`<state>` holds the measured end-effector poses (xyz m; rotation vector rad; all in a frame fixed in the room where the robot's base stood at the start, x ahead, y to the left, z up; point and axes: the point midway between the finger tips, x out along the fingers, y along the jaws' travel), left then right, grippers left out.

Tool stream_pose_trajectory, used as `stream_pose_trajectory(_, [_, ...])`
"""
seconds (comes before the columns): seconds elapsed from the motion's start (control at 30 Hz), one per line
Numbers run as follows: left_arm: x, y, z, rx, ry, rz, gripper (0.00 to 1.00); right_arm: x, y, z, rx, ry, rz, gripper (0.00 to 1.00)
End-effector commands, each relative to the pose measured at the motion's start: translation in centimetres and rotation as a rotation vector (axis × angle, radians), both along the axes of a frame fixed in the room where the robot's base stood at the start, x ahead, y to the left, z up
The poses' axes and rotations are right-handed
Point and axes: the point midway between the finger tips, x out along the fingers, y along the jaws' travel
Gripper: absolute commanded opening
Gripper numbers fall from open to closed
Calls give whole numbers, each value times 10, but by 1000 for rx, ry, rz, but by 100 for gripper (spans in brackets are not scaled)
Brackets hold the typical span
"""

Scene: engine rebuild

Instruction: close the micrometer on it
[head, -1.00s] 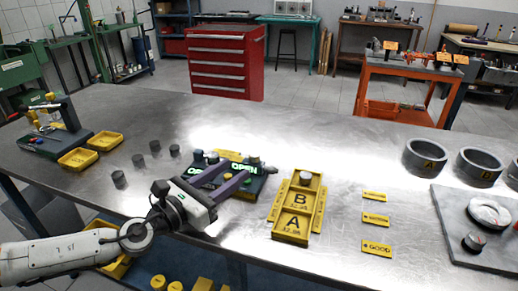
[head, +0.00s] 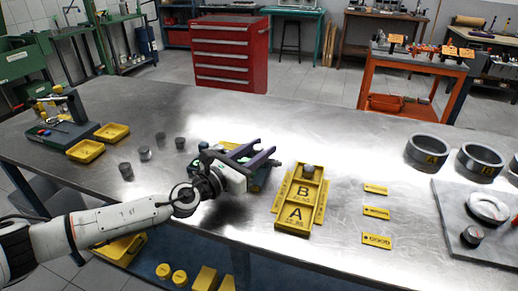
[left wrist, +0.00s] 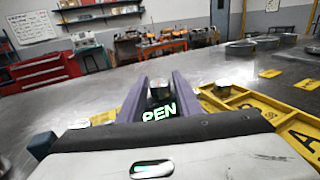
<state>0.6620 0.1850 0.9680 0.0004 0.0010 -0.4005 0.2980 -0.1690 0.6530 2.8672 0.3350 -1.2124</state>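The micrometer is a dark teal device, mostly hidden behind my left gripper in the head view; a teal part (head: 262,178) shows beside the hand. In the left wrist view its lit green display (left wrist: 159,112) reads "PEN", the first letter covered. My left gripper (head: 267,146) has its purple fingers apart over the micrometer. In the left wrist view a grey metal cylinder (left wrist: 158,88) shows between the fingers; I cannot tell whether they touch it. My right gripper is not in view.
A yellow tray (head: 293,226) marked A and B holds a grey cylinder (head: 308,170) just right. Yellow tags (head: 377,212), including "GOOD", lie further right. Dark rings (head: 427,152) and a grey plate (head: 455,215) are at the right. Small dark cylinders (head: 145,153) stand left.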

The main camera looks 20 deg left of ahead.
Motion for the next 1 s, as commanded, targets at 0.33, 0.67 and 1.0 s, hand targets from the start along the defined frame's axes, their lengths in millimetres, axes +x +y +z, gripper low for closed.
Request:
stream_pose_trajectory(0.33, [0, 0, 1, -1, -1, 6, 0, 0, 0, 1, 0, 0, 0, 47])
stream_pose_trajectory(0.67, [-1, -1, 3, -5, 2, 132, 0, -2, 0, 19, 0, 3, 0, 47])
stream_pose_trajectory(1.0, [-1, -2, 1, -7, 5, 431, 0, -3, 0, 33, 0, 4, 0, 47])
